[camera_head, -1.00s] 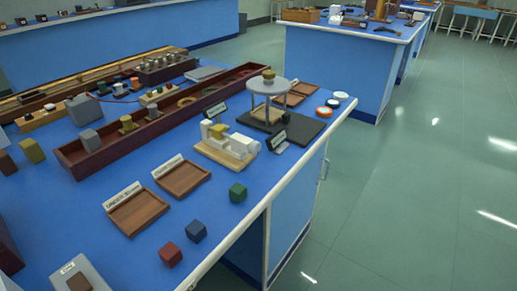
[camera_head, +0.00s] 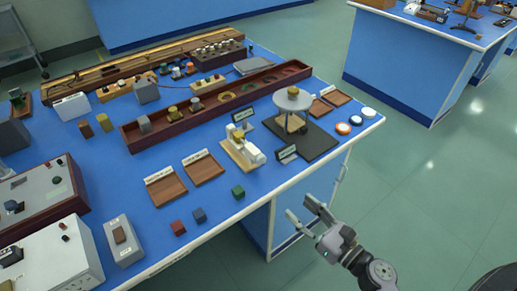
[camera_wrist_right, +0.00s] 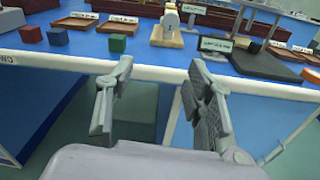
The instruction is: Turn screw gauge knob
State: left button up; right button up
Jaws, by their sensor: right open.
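The screw gauge (camera_head: 242,146) is a white and yellowish device on a light wooden base, near the front edge of the blue bench. A white rounded part, apparently its knob (camera_head: 258,157), is at its near right end. In the right wrist view the gauge (camera_wrist_right: 168,26) shows beyond the bench edge. My right gripper (camera_head: 299,209) is open and empty, in front of the bench's front edge and apart from the gauge. Its two fingers (camera_wrist_right: 160,105) also show spread in the right wrist view. My left gripper is not in view.
A dark board with a round-topped stand (camera_head: 293,100) sits right of the gauge. Two wooden trays (camera_head: 166,189) and red, blue and green cubes (camera_head: 238,192) lie to its left. A long dark red trough (camera_head: 172,127) stands behind.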

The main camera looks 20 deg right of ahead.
jog(key=d+r+m, duration=0.1)
jog(key=r+m, duration=0.1)
jog(key=p, duration=0.4)
send_near(262, 161)
jog(key=shift+t, duration=0.3)
jog(key=x, duration=0.9)
jog(key=shift+f, duration=0.2)
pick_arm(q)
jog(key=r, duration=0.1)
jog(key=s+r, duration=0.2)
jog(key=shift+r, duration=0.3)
pick_arm(e)
jog(key=shift+c, duration=0.6)
grip_shut()
